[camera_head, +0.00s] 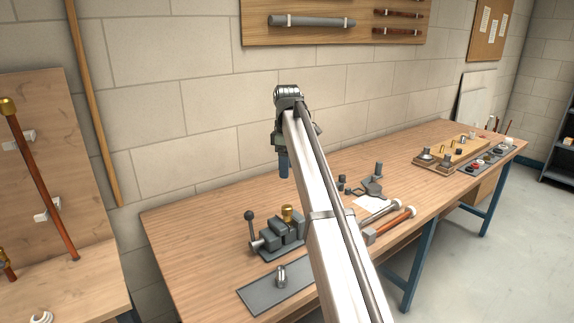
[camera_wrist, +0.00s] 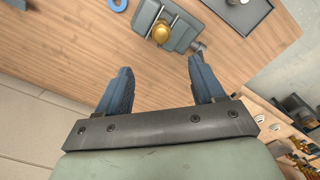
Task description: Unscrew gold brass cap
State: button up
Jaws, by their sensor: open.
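The gold brass cap (camera_head: 287,213) sits on top of a fitting held in a grey vise (camera_head: 283,234) on the workbench. In the wrist view the cap (camera_wrist: 161,32) shows from above, clamped between the vise's grey jaws (camera_wrist: 181,36). My gripper (camera_head: 284,166) hangs above the bench, up and behind the vise in the head view, with its fingers pointing down. In the wrist view my gripper (camera_wrist: 160,72) has its two blue fingers spread wide with nothing between them. The cap lies beyond the fingertips and is not touched.
A dark grey tray (camera_head: 275,289) with a small metal part (camera_head: 281,275) lies in front of the vise. Mallets (camera_head: 390,224) and a small grey clamp (camera_head: 372,187) lie to the right of my arm. The bench left of the vise is clear. A block wall stands behind.

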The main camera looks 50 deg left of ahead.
aim_at(287, 206)
notch_tip(287, 206, down, 14)
jog(key=shift+r+m, duration=0.1)
jog(key=shift+m, duration=1.1)
jog(key=shift+d, duration=0.1)
jog(key=c, duration=1.1)
jog(key=n, duration=0.7)
jog(key=shift+r, duration=0.1)
jog(key=shift+c, duration=0.3)
jog(key=n, duration=0.7)
jog(key=o, duration=1.8)
jog(key=shift+r, duration=0.1)
jog(key=shift+c, duration=0.2)
